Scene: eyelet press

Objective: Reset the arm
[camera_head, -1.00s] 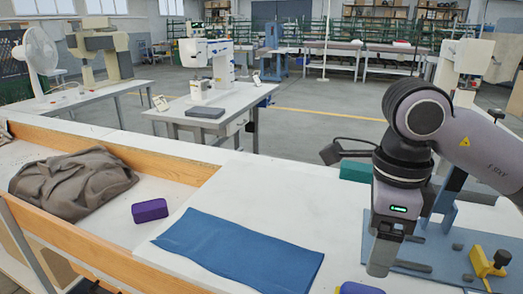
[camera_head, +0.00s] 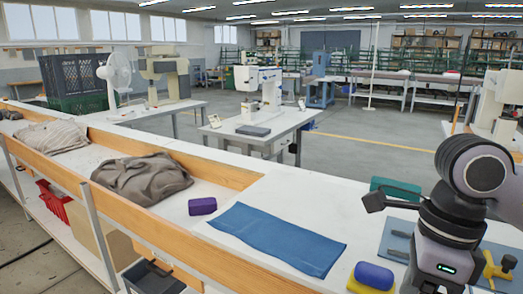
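My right arm (camera_head: 464,190) comes in from the right and stands over the right part of the white worktable (camera_head: 290,185). Its lower end runs out of the bottom edge, so the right gripper's fingers do not show. A dark bracket-like part (camera_head: 375,201) sticks out to the left of this arm. My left arm and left gripper are out of view. Behind and beside my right arm is a blue base plate (camera_head: 396,243), partly hidden by it. A yellow part (camera_head: 500,267) stands at the plate's right side.
A blue cloth (camera_head: 280,237) lies flat on the table, with a purple block (camera_head: 202,206) to its left. A blue-and-yellow block (camera_head: 373,276) lies near the front. A green box (camera_head: 397,188) is behind. Brown cloth (camera_head: 142,178) lies in the wood-edged trough.

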